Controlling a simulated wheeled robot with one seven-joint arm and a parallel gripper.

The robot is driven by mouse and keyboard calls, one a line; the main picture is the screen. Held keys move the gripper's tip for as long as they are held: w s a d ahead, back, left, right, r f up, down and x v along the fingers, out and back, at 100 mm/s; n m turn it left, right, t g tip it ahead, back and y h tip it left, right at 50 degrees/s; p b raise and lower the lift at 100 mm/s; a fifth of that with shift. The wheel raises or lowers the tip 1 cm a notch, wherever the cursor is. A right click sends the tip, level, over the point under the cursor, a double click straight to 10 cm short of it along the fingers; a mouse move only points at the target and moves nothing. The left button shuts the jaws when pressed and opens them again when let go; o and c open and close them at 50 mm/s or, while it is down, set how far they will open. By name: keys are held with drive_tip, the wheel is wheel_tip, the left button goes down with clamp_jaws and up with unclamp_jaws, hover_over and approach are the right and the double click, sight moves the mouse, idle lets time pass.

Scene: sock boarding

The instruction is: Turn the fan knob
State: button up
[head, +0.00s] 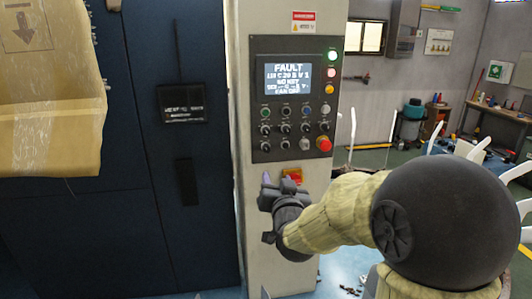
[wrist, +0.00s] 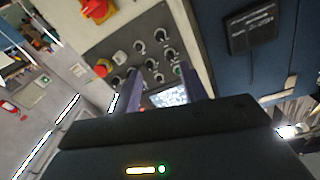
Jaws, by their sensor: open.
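The grey control panel (head: 256,100) is on the pale cabinet column and carries rows of small black knobs (head: 285,128) below a lit screen (head: 287,78). The screen reads FAULT, with a last line that looks like FAN OFF. I cannot tell which knob is the fan knob; labels are too small. My gripper (head: 278,180) is open and empty, below the panel and in front of the column. In the wrist view, the knobs (wrist: 160,36) show beyond my gripper's fingers (wrist: 162,88), apart from them. The fingers and palm hide part of the panel there.
A red emergency button (head: 323,144) is at the panel's lower right. A red and yellow switch (head: 293,174) is just below the panel, partly behind my gripper. A dark blue cabinet door (head: 150,150) and a cardboard box (head: 45,80) are at left. Workbenches stand far right.

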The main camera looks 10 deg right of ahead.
sight(267, 151)
drive_tip(key=w+p, duration=0.2)
drive_tip(key=w, duration=0.3)
drive_tip(key=w+p, duration=0.3)
drive_tip(key=w, duration=0.3)
drive_tip(key=w+p, duration=0.2)
drive_tip(key=w, duration=0.3)
drive_tip(key=shift+w+d+r+p, duration=0.1)
drive_tip(key=shift+w+d+p, duration=0.05)
drive_tip(key=shift+d+p, duration=0.15)
drive_tip(key=shift+w, duration=0.5)
